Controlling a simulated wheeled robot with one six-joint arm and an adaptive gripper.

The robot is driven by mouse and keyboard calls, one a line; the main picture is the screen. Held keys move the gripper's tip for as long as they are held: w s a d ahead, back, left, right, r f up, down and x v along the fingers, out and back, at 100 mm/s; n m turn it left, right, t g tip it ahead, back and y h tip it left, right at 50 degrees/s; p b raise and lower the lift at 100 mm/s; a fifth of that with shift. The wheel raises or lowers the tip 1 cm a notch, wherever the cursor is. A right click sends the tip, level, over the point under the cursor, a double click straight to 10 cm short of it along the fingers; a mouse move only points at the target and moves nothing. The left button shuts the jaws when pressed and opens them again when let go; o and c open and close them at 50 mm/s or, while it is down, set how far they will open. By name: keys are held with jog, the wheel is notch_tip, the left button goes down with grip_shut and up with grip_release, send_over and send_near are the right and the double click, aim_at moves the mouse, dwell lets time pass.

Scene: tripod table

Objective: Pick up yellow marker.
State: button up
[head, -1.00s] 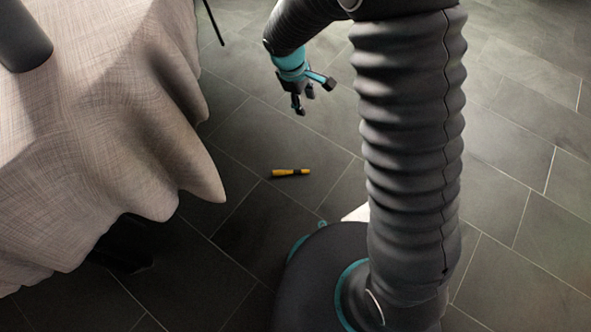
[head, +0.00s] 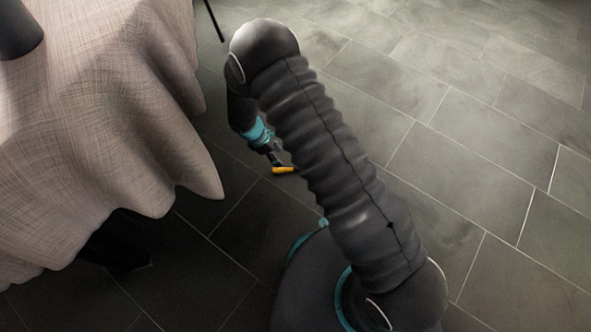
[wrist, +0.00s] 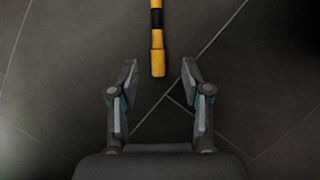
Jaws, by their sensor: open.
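The yellow marker (head: 283,170) lies on the dark tiled floor, to the right of the cloth-covered table. It has a black band, seen in the wrist view (wrist: 157,45), where it points down from the top edge, its far end cut off by the frame. My gripper (wrist: 160,75) is open and empty, its two fingers apart. The marker's near end lies between the fingertips in the picture; I cannot tell the height gap. In the head view my gripper (head: 275,158) is beside the marker, and my arm partly covers this area.
A table with a draped beige cloth (head: 100,130) fills the left side, its hem hanging close to my arm. A thin dark leg or rod (head: 214,20) stands at the top. The tiled floor (head: 480,150) on the right is clear.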

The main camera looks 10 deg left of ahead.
send_over(289, 169)
jog(key=a, duration=0.2)
jog(key=f, duration=0.5)
jog(key=shift+s+d, duration=0.1)
jog(key=shift+s, duration=0.2)
jog(key=shift+a+b+x, duration=0.2)
jog(key=shift+b+x, duration=0.15)
jog(key=shift+x, duration=0.95)
jog(key=shift+a+b+x, duration=0.15)
jog(key=shift+b+x, duration=0.2)
jog(key=shift+x, duration=0.9)
jog(key=shift+w+f, duration=0.15)
grip_shut()
